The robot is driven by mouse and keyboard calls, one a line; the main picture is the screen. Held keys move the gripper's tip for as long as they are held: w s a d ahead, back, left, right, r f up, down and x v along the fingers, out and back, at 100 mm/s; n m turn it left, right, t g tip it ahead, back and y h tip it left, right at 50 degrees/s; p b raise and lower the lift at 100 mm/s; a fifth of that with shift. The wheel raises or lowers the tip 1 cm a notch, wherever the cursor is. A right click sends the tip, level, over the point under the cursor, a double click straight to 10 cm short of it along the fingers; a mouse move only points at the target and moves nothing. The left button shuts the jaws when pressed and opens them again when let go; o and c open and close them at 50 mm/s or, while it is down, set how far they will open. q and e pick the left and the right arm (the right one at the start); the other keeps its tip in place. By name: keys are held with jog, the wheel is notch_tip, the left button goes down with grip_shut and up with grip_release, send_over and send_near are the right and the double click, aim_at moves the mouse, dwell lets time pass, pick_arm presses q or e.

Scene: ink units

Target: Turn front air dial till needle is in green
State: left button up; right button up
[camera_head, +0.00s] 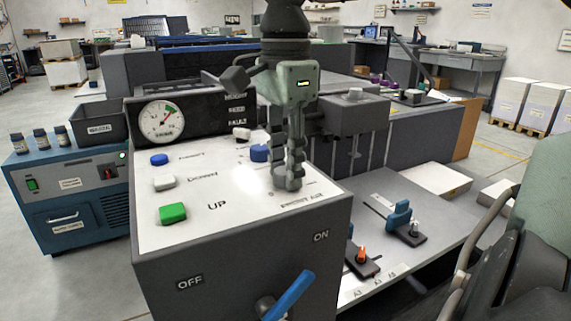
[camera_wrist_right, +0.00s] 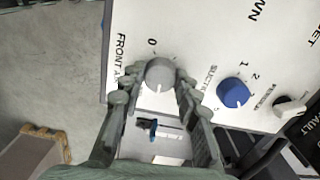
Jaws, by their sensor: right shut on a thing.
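The front air dial is a round grey knob (camera_wrist_right: 160,73) on the white panel (camera_head: 235,210), beside the "FRONT AIR" lettering. A pale mark on it points toward the bottom of the right wrist view. My right gripper (camera_head: 289,182) comes down from above and is shut on the knob, with one finger on each side (camera_wrist_right: 156,88). In the head view the fingers hide the knob. The round white gauge (camera_head: 160,122) stands behind the panel at left. Its green band is at the upper right. The thin needle seems to point up and right, but whether it is inside the green is too small to tell. My left gripper is not in view.
A blue dial (camera_wrist_right: 233,92) and a white dial (camera_wrist_right: 289,105) sit near the grey knob. Blue, white and green buttons (camera_head: 173,213) line the panel's left side. A blue lever (camera_head: 289,297) sticks out from the front face.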

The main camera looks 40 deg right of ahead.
jog(key=o, duration=1.2)
jog(key=shift+c, duration=0.2)
notch_tip(320, 180, up, 12)
dwell(2.3)
